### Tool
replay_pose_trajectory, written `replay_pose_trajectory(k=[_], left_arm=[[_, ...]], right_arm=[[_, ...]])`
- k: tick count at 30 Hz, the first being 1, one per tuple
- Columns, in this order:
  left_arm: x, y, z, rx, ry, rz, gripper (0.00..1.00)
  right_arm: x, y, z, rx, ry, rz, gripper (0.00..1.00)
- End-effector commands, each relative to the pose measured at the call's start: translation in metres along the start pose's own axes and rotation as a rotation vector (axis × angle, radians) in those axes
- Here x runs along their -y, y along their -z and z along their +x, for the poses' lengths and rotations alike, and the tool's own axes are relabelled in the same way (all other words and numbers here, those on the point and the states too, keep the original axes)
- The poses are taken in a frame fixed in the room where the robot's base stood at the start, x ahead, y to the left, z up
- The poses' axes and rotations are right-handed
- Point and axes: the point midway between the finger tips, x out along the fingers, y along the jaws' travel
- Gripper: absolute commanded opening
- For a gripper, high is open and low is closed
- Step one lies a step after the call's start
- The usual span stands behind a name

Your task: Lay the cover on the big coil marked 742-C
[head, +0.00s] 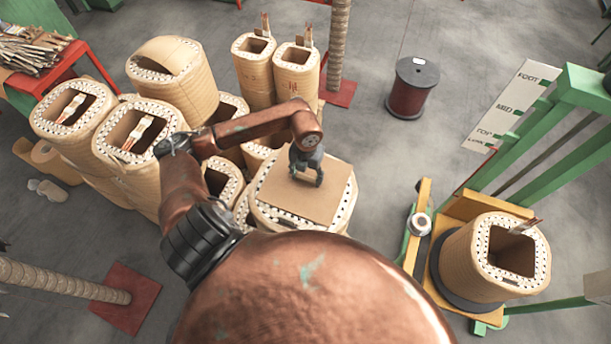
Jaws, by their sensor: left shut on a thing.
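The cover is a flat brown square sheet (287,200). It is over the top of a big tan coil (345,215), whose white dotted rim shows on the right and front sides. I cannot tell whether the sheet touches the rim or hangs just above it. My left gripper (306,180) points down at the sheet's upper middle and is shut on it. No marking 742-C can be read on any coil; my own body hides the front of the coil under the sheet. My right gripper is not in view.
Several tan coils (135,130) crowd the left, close to my left arm. Two tall coils (296,72) stand behind. A dark red spool (412,88) stands on open floor. Another coil (482,262) sits on a yellow and green stand at right. Red-footed posts (125,300) stand around.

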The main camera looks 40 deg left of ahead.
Motion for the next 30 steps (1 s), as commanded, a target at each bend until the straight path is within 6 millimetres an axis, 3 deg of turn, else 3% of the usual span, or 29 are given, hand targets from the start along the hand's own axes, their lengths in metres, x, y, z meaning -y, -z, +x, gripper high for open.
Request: replay_pose_trajectory(k=[2,3,12,23,30], left_arm=[[0.0,0.0,0.001,0.001,0.0,0.0,0.2],[0.0,0.0,0.001,0.001,0.0,0.0,0.54],[0.0,0.0,0.001,0.0,0.0,0.0,0.74],[0.0,0.0,-0.004,0.001,-0.001,0.001,0.74],[-0.001,-0.001,-0.046,0.005,-0.002,0.002,0.74]], right_arm=[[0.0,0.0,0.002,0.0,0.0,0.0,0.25],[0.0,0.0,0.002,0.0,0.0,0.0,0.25],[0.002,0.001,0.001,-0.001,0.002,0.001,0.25],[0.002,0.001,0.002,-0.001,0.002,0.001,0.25],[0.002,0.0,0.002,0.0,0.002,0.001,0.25]])
